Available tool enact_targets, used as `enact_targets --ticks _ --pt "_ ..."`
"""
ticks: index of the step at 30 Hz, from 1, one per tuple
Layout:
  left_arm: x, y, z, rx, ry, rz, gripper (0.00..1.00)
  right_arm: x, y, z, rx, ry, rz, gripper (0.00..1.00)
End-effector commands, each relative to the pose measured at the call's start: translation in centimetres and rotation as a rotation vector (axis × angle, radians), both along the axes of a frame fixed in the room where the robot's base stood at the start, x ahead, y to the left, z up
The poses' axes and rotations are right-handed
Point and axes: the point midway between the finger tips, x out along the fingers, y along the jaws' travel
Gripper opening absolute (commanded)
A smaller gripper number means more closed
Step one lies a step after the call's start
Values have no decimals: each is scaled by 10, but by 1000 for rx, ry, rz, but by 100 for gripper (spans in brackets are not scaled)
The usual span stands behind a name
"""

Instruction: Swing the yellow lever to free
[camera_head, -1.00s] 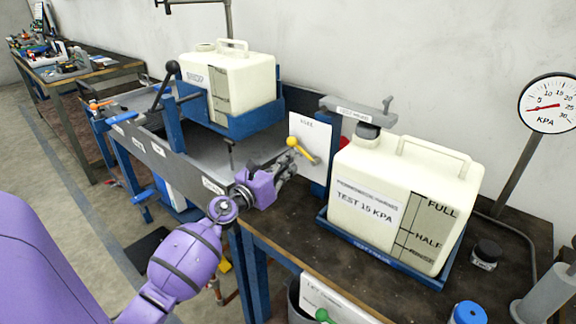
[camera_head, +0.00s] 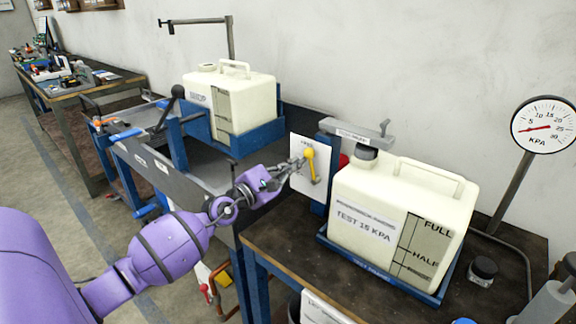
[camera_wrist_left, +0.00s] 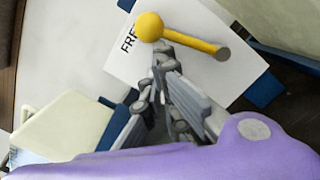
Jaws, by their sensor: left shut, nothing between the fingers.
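The yellow lever (camera_head: 313,170) is mounted on a white card (camera_head: 300,185) fixed near a blue post. Its ball knob (camera_head: 309,153) stands almost straight above its pivot, near the lettering at the top of the card. In the left wrist view the lever (camera_wrist_left: 187,42) runs from the knob to a grey pivot at right, and the letters "FRE" show beside the knob. My left gripper (camera_head: 299,164) is shut and empty, with its fingertips just left of the knob; they also show in the wrist view (camera_wrist_left: 161,52). Whether they touch is unclear. My right gripper is out of view.
A white tank (camera_head: 380,195) marked "TEST 15 KPA" stands on the dark bench right of the lever. Another tank (camera_head: 245,105) sits in a blue cradle behind left. A pressure gauge (camera_head: 543,125) stands at right. A grey clamp bar (camera_head: 352,132) lies above the lever's right side.

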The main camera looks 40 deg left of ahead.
Motion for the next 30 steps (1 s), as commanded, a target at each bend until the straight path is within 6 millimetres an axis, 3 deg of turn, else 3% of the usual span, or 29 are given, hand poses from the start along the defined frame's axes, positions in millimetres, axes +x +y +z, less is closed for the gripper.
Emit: enact_targets --ticks 3,12,30 --pt "0 -4 11 83 -11 0 0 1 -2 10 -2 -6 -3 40" --pt "-1 -11 15 219 -21 1 0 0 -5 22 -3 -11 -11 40" --pt "-1 -13 14 259 -20 1 0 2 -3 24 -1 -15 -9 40"
